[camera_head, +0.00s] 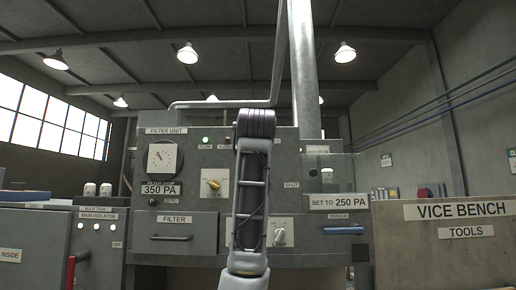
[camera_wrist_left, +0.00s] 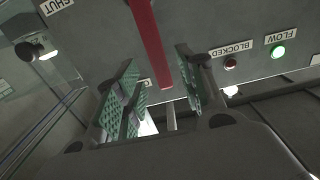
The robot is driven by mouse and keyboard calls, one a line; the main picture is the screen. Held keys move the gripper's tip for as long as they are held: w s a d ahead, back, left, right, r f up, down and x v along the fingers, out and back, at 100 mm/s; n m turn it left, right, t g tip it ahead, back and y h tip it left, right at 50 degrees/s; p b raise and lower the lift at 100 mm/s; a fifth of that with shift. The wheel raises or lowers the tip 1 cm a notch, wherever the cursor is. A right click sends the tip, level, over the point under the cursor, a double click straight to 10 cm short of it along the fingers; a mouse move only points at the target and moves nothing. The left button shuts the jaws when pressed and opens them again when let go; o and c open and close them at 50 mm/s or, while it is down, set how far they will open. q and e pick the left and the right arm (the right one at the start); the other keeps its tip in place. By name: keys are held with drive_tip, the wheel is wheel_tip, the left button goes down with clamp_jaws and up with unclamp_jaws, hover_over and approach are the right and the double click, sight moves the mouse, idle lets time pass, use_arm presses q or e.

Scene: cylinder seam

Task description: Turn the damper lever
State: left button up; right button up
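The damper lever, a red bar (camera_wrist_left: 150,40), shows in the left wrist view, which sees the panel upside down. Its lower end reaches between the green-padded fingers of my left gripper (camera_wrist_left: 156,62). The fingers are open, with a visible gap on each side of the bar. In the head view my arm stands upright before the panel and hides the lever and the gripper. The filter unit panel (camera_head: 272,185) carries a pressure gauge (camera_head: 162,158), a "350 PA" plate (camera_head: 161,189) and a "SET TO 250 PA" plate (camera_head: 338,202). My right gripper is not in view.
A yellow knob (camera_head: 213,184) sits on the panel left of my arm, and a pale switch (camera_head: 280,236) sits right of it. A blue shaker handle (camera_head: 344,230) is lower right. The green flow lamp (camera_wrist_left: 278,51) is lit; the red blocked lamp (camera_wrist_left: 230,63) looks dim.

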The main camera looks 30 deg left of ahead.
use_arm(q)
drive_tip(key=shift+p+x, duration=0.7)
drive_tip(key=shift+x, duration=1.65)
clamp_jaws()
